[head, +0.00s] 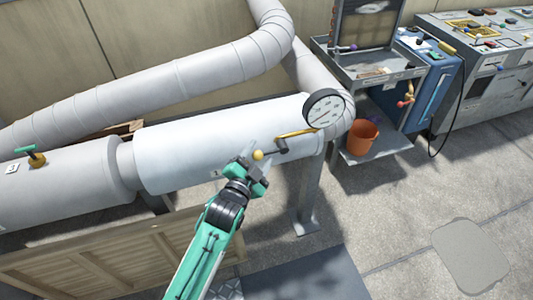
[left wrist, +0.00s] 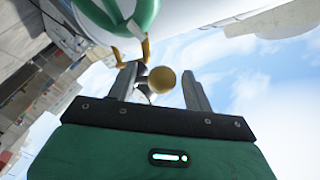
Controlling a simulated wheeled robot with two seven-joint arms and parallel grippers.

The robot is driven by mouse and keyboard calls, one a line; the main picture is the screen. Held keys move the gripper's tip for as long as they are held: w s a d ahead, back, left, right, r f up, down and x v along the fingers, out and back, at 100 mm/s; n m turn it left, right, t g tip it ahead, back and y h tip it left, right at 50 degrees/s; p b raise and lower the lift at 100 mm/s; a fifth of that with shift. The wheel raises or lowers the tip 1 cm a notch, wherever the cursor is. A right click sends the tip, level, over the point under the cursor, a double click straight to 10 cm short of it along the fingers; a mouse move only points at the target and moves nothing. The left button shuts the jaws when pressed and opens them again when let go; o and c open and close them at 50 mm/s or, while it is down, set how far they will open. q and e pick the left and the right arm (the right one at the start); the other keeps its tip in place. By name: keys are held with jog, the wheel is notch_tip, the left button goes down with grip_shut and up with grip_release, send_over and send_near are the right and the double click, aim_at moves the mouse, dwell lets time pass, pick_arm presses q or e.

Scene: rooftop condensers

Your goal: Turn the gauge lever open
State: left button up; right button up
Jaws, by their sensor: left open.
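The round white gauge (head: 323,108) with a black rim stands at the right end of the thick white pipe. A yellow lever (head: 297,133) sits just below it, with a dark hub (head: 281,146) on the pipe. My left gripper (head: 257,165) is at the pipe's front side, left of the hub. It is open. A yellow ball (head: 258,154) shows at its fingers; in the left wrist view the ball (left wrist: 162,79) appears between the two fingers, with clear space on its right. I cannot tell whether a finger touches it. My right gripper is not in view.
A pipe with a green-handled valve (head: 36,157) lies at the left. A wooden slatted panel (head: 80,262) stands in front. An orange bucket (head: 362,137) sits on a metal stand at the right. The floor at the lower right is clear.

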pick_arm(q)
jog(key=shift+w, duration=0.15)
grip_shut()
jog(key=shift+r, duration=0.2)
